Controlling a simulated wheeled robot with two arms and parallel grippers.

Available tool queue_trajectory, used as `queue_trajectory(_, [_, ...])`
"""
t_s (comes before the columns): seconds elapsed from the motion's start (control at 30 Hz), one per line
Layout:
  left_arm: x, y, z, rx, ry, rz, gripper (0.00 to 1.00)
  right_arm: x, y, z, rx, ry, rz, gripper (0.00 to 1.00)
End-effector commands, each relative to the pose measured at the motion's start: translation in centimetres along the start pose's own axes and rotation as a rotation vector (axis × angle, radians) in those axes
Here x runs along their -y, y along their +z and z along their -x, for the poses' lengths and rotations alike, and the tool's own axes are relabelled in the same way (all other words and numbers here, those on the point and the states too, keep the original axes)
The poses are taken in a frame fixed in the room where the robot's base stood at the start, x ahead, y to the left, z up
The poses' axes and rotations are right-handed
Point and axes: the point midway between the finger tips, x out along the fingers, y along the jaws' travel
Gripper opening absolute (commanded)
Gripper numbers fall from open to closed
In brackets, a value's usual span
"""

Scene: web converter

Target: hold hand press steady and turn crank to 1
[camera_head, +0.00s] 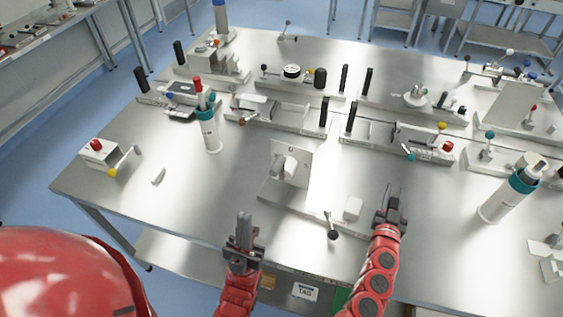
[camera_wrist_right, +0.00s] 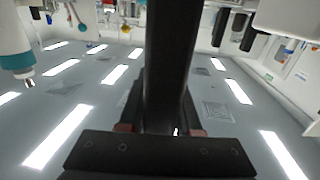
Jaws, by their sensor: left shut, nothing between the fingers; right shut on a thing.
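A grey device stands at the front middle of the table; I take it for the hand press (camera_head: 301,150). It has an upright plate with a small mark at its top and a pale block on its face. A short lever with a dark knob (camera_head: 332,234) is at its front right; I cannot tell if this is the crank. My left gripper (camera_head: 243,222) is shut and empty, left of and in front of the device. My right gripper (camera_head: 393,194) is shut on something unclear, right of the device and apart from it. The dark middle of the right wrist view hides the hold.
A teal-capped bottle (camera_head: 500,203) stands at the right, another (camera_head: 210,132) at the left. A box with a crank handle (camera_head: 101,153) is at the left edge. Several fixtures fill the back.

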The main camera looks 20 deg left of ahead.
Motion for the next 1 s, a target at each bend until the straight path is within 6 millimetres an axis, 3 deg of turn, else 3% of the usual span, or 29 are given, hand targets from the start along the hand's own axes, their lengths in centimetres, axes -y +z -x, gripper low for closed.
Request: queue_trajectory(1.0, [-0.04,0.13,0.81,0.000,0.000,0.000,0.00,-0.02,0.84,0.07,0.003,0.001,0.000,0.00])
